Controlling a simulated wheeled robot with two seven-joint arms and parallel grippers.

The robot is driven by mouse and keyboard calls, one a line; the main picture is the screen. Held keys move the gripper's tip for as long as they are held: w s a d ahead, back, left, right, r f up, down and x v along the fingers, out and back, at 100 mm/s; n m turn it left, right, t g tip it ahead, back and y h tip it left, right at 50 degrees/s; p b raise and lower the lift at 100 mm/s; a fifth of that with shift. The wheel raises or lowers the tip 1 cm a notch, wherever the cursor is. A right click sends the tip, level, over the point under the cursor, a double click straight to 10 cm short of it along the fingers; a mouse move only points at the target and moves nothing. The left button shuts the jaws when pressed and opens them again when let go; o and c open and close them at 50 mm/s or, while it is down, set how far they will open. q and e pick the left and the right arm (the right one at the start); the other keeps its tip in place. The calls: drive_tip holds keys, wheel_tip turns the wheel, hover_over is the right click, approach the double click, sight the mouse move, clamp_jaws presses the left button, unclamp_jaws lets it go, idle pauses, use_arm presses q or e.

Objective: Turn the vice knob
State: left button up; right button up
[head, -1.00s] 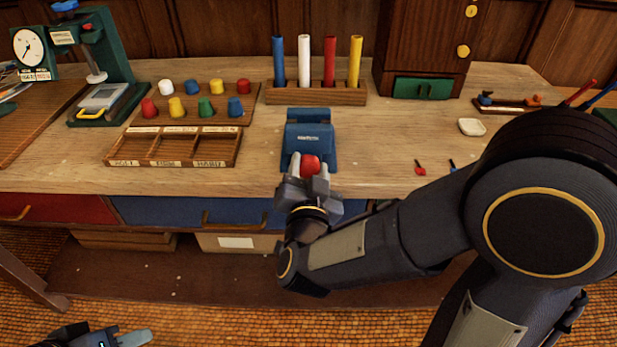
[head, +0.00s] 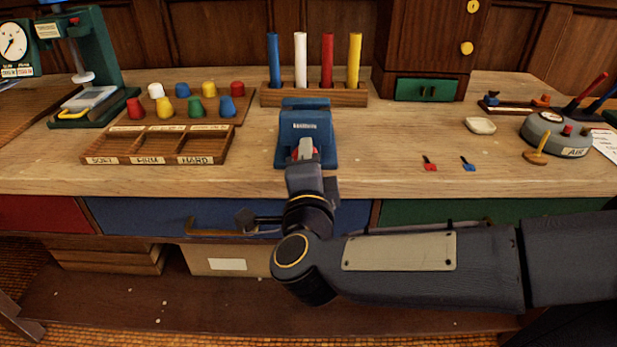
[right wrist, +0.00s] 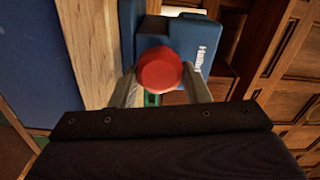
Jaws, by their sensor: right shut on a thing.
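The blue vice (head: 307,135) stands near the front edge of the bench, in the middle of the head view. Its red knob faces me; in the head view my gripper mostly hides it. In the right wrist view the round red knob (right wrist: 161,69) sits between the two fingers, in front of the blue vice body (right wrist: 195,38). My right gripper (head: 305,160) is at the vice front, shut on the red knob, with a finger on either side. My left gripper is not in view.
A sorting tray (head: 150,158) and several coloured pegs (head: 196,105) stand left of the vice. A rack of upright rods (head: 313,97) is behind it. Small red and blue pieces (head: 430,164) and a round grey AIR device (head: 556,135) lie right.

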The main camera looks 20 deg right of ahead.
drive_tip(key=shift+a+f+m+b, duration=0.1)
drive_tip(key=shift+f+m+b, duration=0.1)
drive_tip(key=shift+m+b, duration=2.95)
drive_tip(key=shift+a+f+m+b, duration=0.1)
drive_tip(key=shift+f+m+b, duration=0.1)
drive_tip(key=shift+m+b, duration=2.9)
drive_tip(key=shift+d, duration=0.1)
drive_tip(key=o, duration=1)
drive_tip(key=shift+r, duration=0.1)
drive_tip(key=shift+p+v, duration=0.7)
drive_tip(key=shift+v, duration=3.15)
